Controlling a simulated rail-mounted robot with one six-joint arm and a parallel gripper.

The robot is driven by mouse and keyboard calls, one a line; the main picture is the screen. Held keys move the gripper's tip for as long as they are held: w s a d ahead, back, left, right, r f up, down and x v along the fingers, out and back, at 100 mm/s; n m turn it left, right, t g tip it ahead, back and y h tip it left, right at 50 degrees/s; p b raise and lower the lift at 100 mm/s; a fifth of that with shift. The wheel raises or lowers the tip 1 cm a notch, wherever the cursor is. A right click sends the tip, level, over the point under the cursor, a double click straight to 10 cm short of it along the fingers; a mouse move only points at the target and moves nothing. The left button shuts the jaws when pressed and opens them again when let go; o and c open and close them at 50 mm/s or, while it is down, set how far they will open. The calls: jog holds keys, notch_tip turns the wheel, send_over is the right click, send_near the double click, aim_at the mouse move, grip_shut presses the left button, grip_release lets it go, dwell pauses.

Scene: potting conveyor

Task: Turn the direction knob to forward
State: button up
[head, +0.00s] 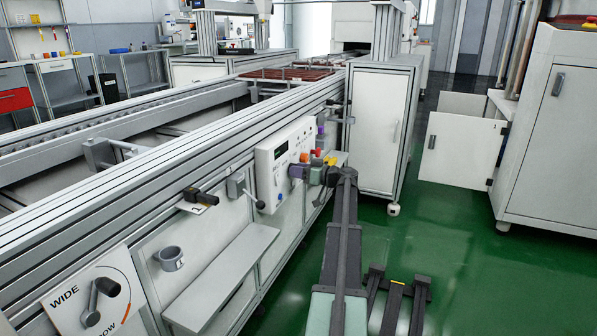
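A white control box (268,180) with a small dark display (281,151) is mounted on the side of the conveyor, near the picture's middle. My arm reaches up from the bottom to this box. My gripper (299,171) is at the box's front face, at its right part. It is small in the view, and I cannot tell whether its fingers are open or shut, or whether they touch a control. The direction knob cannot be made out; it may be hidden behind my gripper. A small round blue-white control (279,198) shows low on the box.
Red, orange and yellow parts (317,157) sit close to my wrist. A lever with a black ball (250,195), a black-handled clamp (200,197), a shelf (222,277) and a WIDE dial (98,300) lie along the conveyor side. A white cabinet (380,130) stands behind.

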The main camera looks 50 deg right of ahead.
jog(key=c, duration=0.3)
jog(key=shift+m, duration=0.3)
jog(key=m, duration=1.7)
jog(key=shift+m, duration=0.3)
dwell(0.3)
jog(key=o, duration=0.9)
